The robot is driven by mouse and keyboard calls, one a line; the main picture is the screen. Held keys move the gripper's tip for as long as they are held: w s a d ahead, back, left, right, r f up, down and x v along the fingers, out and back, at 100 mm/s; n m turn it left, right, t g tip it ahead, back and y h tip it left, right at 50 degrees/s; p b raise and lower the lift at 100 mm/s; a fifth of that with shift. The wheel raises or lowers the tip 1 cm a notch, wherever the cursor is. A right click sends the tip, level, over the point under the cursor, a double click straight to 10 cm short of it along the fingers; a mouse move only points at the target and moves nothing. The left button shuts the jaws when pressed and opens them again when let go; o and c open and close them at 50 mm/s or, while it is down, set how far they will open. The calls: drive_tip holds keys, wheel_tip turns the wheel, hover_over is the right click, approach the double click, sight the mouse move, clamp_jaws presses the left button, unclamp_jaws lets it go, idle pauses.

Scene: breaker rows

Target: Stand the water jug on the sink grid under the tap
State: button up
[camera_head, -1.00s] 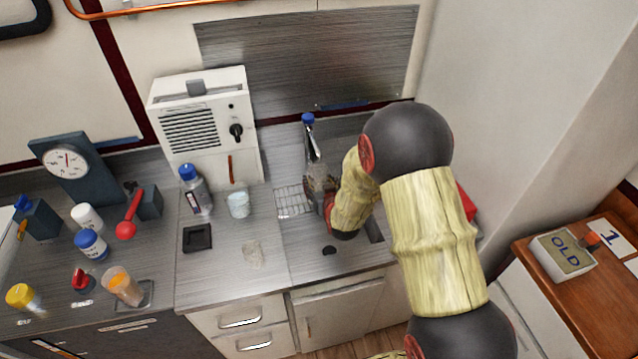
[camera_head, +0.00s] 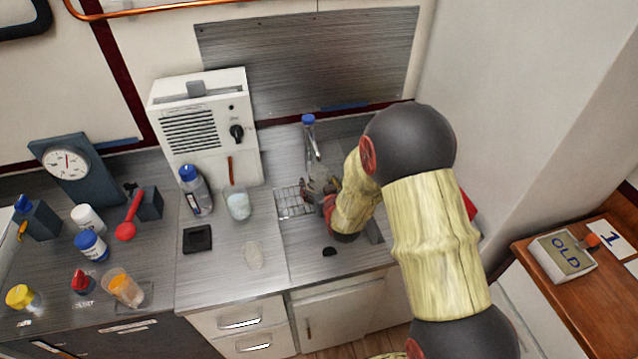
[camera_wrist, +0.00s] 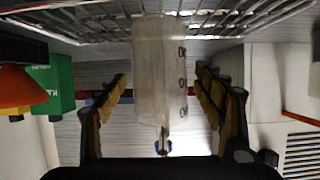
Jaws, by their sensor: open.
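The water jug (camera_wrist: 158,60) is a clear, pale vessel with dark marks along one side. In the wrist view it is between my gripper's fingers, with a gap on each side. My gripper (camera_wrist: 161,78) is open around it. The sink grid (camera_wrist: 75,24) is wire, and the jug's base end overlaps it there; exact contact is hard to see. In the head view the grid (camera_head: 292,203) lies in the sink, and the jug (camera_head: 322,174) is partly hidden by my gripper (camera_head: 318,192). The tap (camera_head: 310,135), blue-topped, rises just behind the jug.
A white heater-like box (camera_head: 205,125) stands at the back left. A blue-capped bottle (camera_head: 195,190) and a glass cup (camera_head: 238,205) stand on the counter left of the sink. Several jars and a dial scale (camera_head: 68,165) are farther left. A wall closes the right side.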

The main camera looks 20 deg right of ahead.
drive_tip(key=p+v, duration=0.2)
drive_tip(key=v, duration=0.9)
drive_tip(key=s+r+g, duration=0.4)
drive_tip(key=s+r, duration=0.4)
drive_tip(key=r, duration=0.6)
drive_tip(key=s+r+g, duration=0.2)
drive_tip(key=s+r, duration=0.1)
drive_tip(key=s, duration=0.8)
drive_tip(key=s+r+g, duration=0.2)
drive_tip(key=s+r, duration=0.2)
drive_tip(key=s, duration=0.7)
drive_tip(key=shift+r, duration=0.3)
drive_tip(key=c, duration=0.3)
